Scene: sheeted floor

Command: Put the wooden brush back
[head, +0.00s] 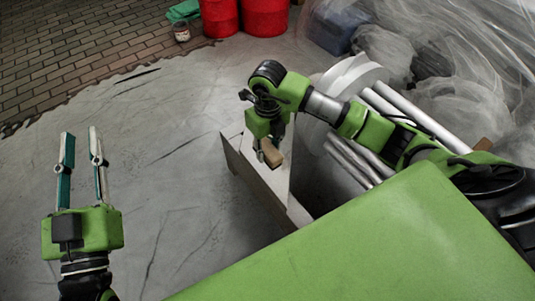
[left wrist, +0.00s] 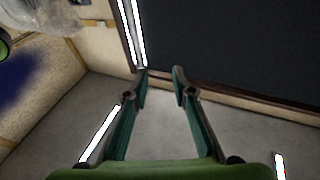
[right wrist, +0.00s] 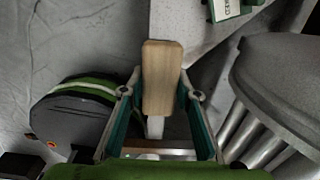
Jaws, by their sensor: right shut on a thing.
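The wooden brush (head: 271,153) is a light tan block in my right gripper (head: 266,144). In the right wrist view the brush (right wrist: 162,75) sits between the two fingers, its pale wood pointing away from the palm; a small whitish part shows below it. The right gripper is shut on it, above or beside a white bench-like stand (head: 240,163); I cannot tell whether the brush touches it. My left gripper (head: 80,134) is open and empty at the left, its fingers apart in the left wrist view too.
Red drums (head: 265,15), a green cloth (head: 184,11) and a small can (head: 181,32) stand at the back. White tubes (head: 405,104), clear plastic sheeting (head: 450,60) and a blue box (head: 334,29) crowd the right. The sheeted floor at the left centre is clear.

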